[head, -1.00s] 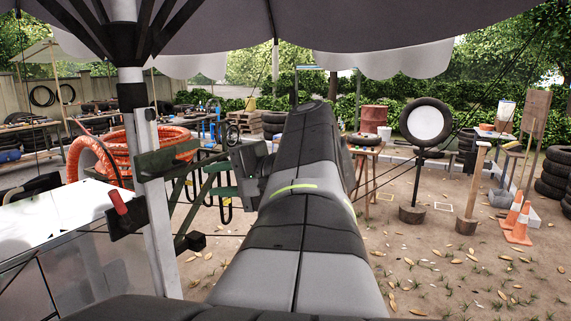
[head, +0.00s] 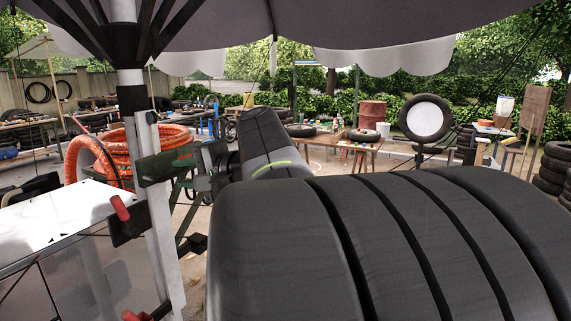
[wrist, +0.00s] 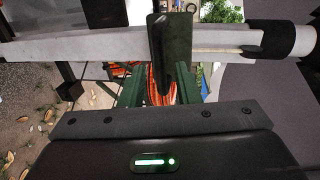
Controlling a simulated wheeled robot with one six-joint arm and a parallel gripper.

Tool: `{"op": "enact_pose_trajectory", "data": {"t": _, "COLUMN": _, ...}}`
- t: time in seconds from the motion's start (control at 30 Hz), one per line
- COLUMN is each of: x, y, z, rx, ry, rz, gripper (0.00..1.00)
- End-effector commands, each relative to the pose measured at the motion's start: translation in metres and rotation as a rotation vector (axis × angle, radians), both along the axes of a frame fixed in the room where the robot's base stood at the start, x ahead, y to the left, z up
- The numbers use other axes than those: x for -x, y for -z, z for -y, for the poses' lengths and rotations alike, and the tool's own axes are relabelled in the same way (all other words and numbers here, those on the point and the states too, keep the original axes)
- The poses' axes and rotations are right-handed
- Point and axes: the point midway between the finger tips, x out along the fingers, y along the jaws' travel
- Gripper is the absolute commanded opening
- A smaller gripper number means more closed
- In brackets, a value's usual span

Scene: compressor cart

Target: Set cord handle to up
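A dark green bar (head: 168,164) crosses the pale post (head: 143,180), close to level with its right end a little higher. It looks like the cord handle, but I cannot be sure. It also shows end-on in front of the post in the wrist view (wrist: 161,52). My gripper (head: 203,163) is just right of the post, at the bar's right end. In the wrist view two dark green fingers (wrist: 163,88) stand apart, and the bar's near end appears between them. Contact cannot be made out.
A red-tipped lever (head: 120,207) on a black bracket sits lower on the post. A white-topped box (head: 50,215) stands at left. An orange hose coil (head: 105,155) lies behind the post. The grey canopy (head: 350,20) hangs overhead. A wooden table (head: 345,142) stands farther back.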

Motion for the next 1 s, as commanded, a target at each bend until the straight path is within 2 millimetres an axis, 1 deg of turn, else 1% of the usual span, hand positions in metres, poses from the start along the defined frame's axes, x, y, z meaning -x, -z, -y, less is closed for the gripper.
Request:
{"op": "enact_pose_trajectory", "data": {"t": 0.03, "x": -0.002, "y": 0.0, "z": -0.008, "rx": 0.0, "ry": -0.004, "rz": -0.002, "gripper": 0.29}}
{"op": "enact_pose_trajectory", "data": {"t": 0.1, "x": -0.006, "y": 0.003, "z": -0.016, "rx": 0.0, "ry": -0.003, "rz": -0.002, "gripper": 0.29}}
{"op": "enact_pose_trajectory", "data": {"t": 0.27, "x": -0.012, "y": 0.006, "z": -0.03, "rx": 0.001, "ry": -0.002, "rz": -0.001, "gripper": 0.29}}
{"op": "enact_pose_trajectory", "data": {"t": 0.4, "x": -0.014, "y": 0.007, "z": -0.034, "rx": 0.0, "ry": 0.001, "rz": 0.001, "gripper": 0.29}}
{"op": "enact_pose_trajectory", "data": {"t": 0.63, "x": -0.014, "y": 0.008, "z": -0.034, "rx": 0.0, "ry": 0.001, "rz": 0.001, "gripper": 0.29}}
{"op": "enact_pose_trajectory", "data": {"t": 0.67, "x": -0.014, "y": 0.008, "z": -0.034, "rx": 0.0, "ry": 0.001, "rz": 0.001, "gripper": 0.25}}
{"op": "enact_pose_trajectory", "data": {"t": 0.7, "x": -0.014, "y": 0.008, "z": -0.034, "rx": 0.0, "ry": 0.001, "rz": 0.001, "gripper": 0.18}}
{"op": "enact_pose_trajectory", "data": {"t": 0.8, "x": -0.014, "y": 0.008, "z": -0.034, "rx": 0.0, "ry": 0.001, "rz": 0.001, "gripper": 0.0}}
{"op": "enact_pose_trajectory", "data": {"t": 1.0, "x": -0.014, "y": 0.008, "z": -0.034, "rx": 0.0, "ry": 0.001, "rz": 0.001, "gripper": 0.0}}
